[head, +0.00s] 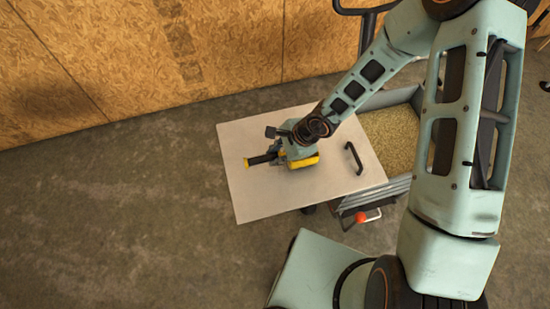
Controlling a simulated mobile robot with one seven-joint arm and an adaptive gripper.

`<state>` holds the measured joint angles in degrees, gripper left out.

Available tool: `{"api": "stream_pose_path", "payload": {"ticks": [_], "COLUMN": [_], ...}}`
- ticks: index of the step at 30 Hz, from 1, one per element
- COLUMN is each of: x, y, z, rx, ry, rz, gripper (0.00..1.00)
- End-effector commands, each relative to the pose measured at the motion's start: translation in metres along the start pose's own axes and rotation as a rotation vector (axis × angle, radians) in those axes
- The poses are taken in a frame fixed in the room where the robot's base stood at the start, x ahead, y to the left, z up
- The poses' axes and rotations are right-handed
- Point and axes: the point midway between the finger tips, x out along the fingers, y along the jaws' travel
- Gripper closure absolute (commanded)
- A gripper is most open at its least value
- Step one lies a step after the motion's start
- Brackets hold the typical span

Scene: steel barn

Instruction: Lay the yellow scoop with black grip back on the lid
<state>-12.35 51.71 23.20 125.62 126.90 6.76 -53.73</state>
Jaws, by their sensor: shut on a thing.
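The yellow scoop (304,162) with its black grip (263,159) is under my gripper (289,158). My gripper points down over the pale lid and is shut on the scoop; its fingers partly hide the scoop's middle. The black grip points left and ends in a yellow tip. The scoop lies at or just above the lid's surface; I cannot tell whether it touches. The pale flat lid (250,195) has a black handle (353,158) near its right side.
A metal bin (399,190) holding grain-like feed (392,138) is open at the lid's right. A red knob (361,217) sticks out at its front. A wooden panel wall (230,45) stands behind. Concrete floor (110,220) at the left is clear.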

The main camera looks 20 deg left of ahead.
Motion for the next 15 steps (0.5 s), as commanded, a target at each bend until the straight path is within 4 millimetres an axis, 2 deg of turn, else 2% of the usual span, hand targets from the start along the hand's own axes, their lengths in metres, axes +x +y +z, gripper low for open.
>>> {"api": "stream_pose_path", "payload": {"ticks": [4, 15], "x": [0.014, 0.018], "y": [0.004, 0.005], "z": [-0.005, -0.007], "rx": [0.001, -0.002], "ry": [0.0, 0.0], "rz": [0.0, -0.001], "gripper": [1.0, 1.0]}}
